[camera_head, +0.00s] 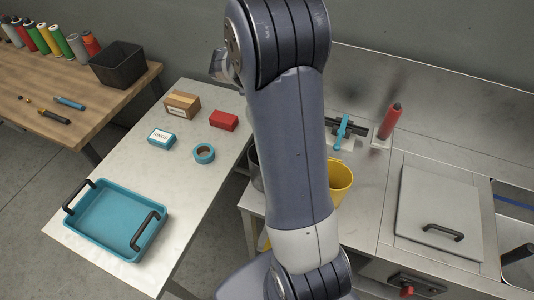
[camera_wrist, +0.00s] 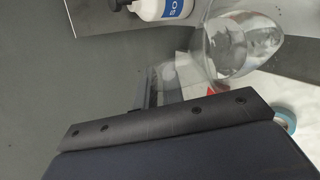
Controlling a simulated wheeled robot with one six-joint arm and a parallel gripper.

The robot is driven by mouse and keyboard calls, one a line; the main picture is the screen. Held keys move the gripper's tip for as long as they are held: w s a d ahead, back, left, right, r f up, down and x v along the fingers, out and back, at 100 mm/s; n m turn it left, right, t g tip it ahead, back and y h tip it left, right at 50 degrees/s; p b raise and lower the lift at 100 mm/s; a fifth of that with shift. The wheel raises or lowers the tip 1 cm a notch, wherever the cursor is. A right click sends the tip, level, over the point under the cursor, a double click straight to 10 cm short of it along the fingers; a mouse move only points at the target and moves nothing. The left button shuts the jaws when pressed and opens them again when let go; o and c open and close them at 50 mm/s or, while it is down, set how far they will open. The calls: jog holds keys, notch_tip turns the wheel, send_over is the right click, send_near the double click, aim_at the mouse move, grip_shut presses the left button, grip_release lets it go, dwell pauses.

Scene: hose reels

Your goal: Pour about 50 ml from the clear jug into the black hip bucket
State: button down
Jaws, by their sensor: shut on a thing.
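The clear jug (camera_wrist: 240,45) is at the upper right of the wrist view, its round rim toward the camera. My gripper (camera_wrist: 172,82) is shut on it; the exact grip is hard to make out. Whether liquid is in the jug, and how tilted it is, I cannot tell. In the head view a small greyish, glassy edge (camera_head: 217,66) shows left of my arm, probably the jug; my arm hides my gripper there. A dark bucket (camera_head: 256,170) shows partly behind my arm, beside a yellow bucket (camera_head: 341,182). A black open bin (camera_head: 119,64) stands on the wooden table.
The pale table holds a teal tray (camera_head: 112,222), a rings box (camera_head: 161,139), a tape roll (camera_head: 204,153), a red box (camera_head: 223,120) and a cardboard box (camera_head: 182,105). Several cans line the wooden table's back. A white bottle (camera_wrist: 163,9) shows in the wrist view.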

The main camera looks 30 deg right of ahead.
jog(key=shift+s+a+f+t+h+b, duration=0.2)
jog(key=shift+s+f+t+h+b, duration=0.25)
jog(key=shift+b, duration=0.75)
jog(key=shift+s+a+b, duration=0.1)
jog(key=shift+b, duration=0.95)
jog(key=shift+s+a+r+m+t+b, duration=0.1)
jog(key=shift+s+r+m+t+b, duration=0.1)
jog(key=shift+r+b, duration=0.25)
jog(key=shift+s+a+r+m+t+b, duration=0.1)
jog(key=shift+s+r+t+b, duration=0.05)
jog(key=shift+r+b, duration=0.3)
jog(key=shift+s+a+r+t+h+b, duration=0.2)
jog(key=shift+s+r+h+b, duration=0.15)
jog(key=shift+b, duration=0.3)
jog(key=shift+s+a+r+t+h+b, duration=0.1)
jog(key=shift+s+r+t+h+b, duration=0.1)
jog(key=shift+r+b, duration=0.3)
jog(key=shift+s+a+r+m+t+h+b, duration=0.35)
jog(key=shift+s+b, duration=0.2)
jog(key=shift+b, duration=1.05)
jog(key=shift+s+r, duration=0.1)
jog(key=shift+r, duration=0.1)
jog(key=shift+s+a+r+t+h+b, duration=0.25)
jog(key=shift+s+b, duration=0.3)
jog(key=shift+b, duration=0.85)
jog(key=shift+s+a+r+t+b, duration=0.2)
jog(key=shift+s+t+b, duration=0.1)
jog(key=shift+b, duration=0.15)
